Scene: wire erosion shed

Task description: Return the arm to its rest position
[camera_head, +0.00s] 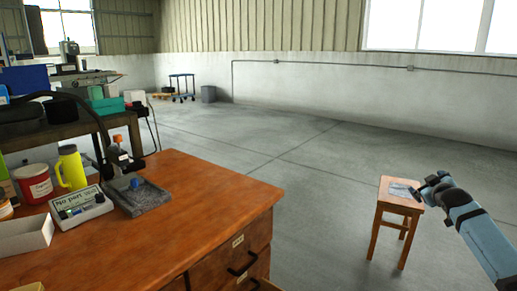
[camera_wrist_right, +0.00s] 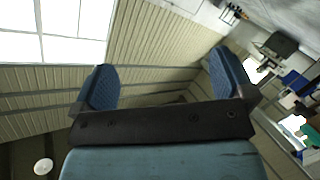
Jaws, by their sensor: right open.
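My right arm comes in from the right edge of the head view. Its gripper (camera_head: 430,188) is raised in front of a small wooden stool (camera_head: 394,207), as seen from the head. In the right wrist view the two blue finger pads of the right gripper (camera_wrist_right: 162,88) stand wide apart with nothing between them. Beyond them are the wall cladding and a window. A flat grey item (camera_head: 401,191) lies on the stool top, partly hidden by the gripper. My left gripper is not in view.
A wooden desk (camera_head: 150,240) with drawers fills the lower left. On it are a yellow mug (camera_head: 72,167), a red tin (camera_head: 34,183), a "No part" box (camera_head: 80,206) and a stand on a grey slab (camera_head: 140,197). The concrete floor (camera_head: 300,190) between desk and stool is clear.

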